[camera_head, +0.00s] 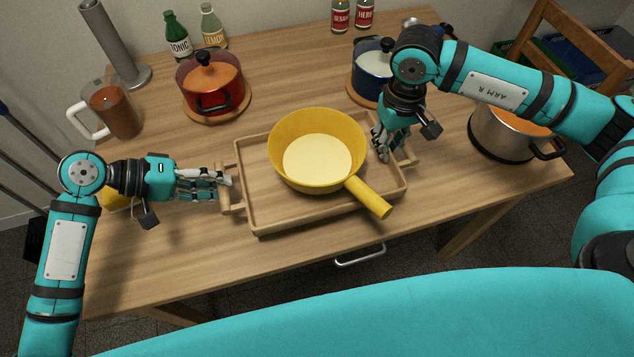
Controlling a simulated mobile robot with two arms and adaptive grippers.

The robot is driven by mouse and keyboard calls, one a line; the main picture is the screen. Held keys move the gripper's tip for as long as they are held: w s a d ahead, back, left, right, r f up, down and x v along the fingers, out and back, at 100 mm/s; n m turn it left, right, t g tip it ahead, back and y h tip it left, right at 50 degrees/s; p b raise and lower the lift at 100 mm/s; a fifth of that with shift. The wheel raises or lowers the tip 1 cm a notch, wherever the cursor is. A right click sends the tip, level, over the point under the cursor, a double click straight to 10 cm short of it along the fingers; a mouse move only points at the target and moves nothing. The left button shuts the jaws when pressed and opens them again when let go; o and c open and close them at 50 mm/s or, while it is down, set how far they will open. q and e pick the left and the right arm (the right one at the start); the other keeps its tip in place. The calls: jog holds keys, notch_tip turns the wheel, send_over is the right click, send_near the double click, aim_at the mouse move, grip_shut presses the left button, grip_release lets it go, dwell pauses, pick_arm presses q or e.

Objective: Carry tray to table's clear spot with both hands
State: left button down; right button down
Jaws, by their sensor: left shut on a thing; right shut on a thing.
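The wooden tray (262,216) is at the middle of the table's front part, slightly tilted in the picture. A yellow pan (290,136) with pale contents stands on it, its handle pointing to the front right over the tray's rim. My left gripper (226,180) is shut on the tray's left handle. My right gripper (384,148) is shut on the tray at its right end; the fingers partly hide the handle there. I cannot tell whether the tray touches the table.
The wooden table (290,80) holds a red pot (212,88), a blue pot (372,78), a steel pot (500,135), a brown jug (112,108), a paper-roll stand (108,45) and several bottles (177,38) at the back. Bare wood shows between the red and blue pots. A chair (570,50) stands at the right.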

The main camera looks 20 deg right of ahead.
pick_arm(q)
jog(key=shift+w+a+f, duration=0.1)
pick_arm(e)
jog(key=shift+d+f, duration=0.1)
jog(key=shift+d, duration=0.15)
